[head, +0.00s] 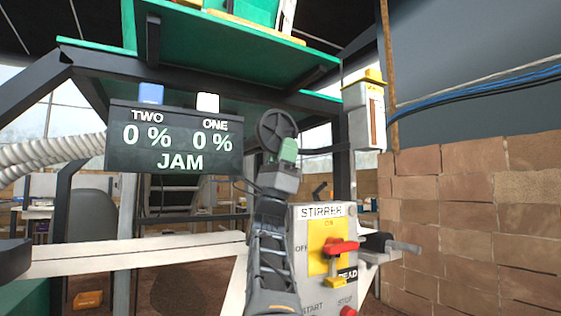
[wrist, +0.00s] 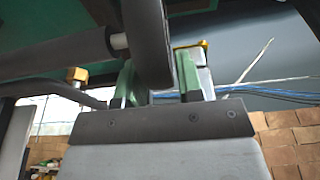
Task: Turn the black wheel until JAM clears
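The black wheel (head: 277,130) stands upright right of the display in the head view. Its thick dark rim (wrist: 153,45) comes down from the top in the wrist view. My gripper (head: 285,152) is at the wheel's lower edge, its green fingers (wrist: 155,82) on either side of the rim. The rim nearly fills the space between them; whether both fingers press on it I cannot tell. The display (head: 174,140) reads TWO 0 %, ONE 0 % and JAM.
A STIRRER panel (head: 312,250) with a red handle (head: 340,247) stands close right of my arm. A pale ribbed hose (head: 50,152) meets the display's left side. A green platform (head: 200,62) is overhead. A brick wall (head: 475,210) is at right.

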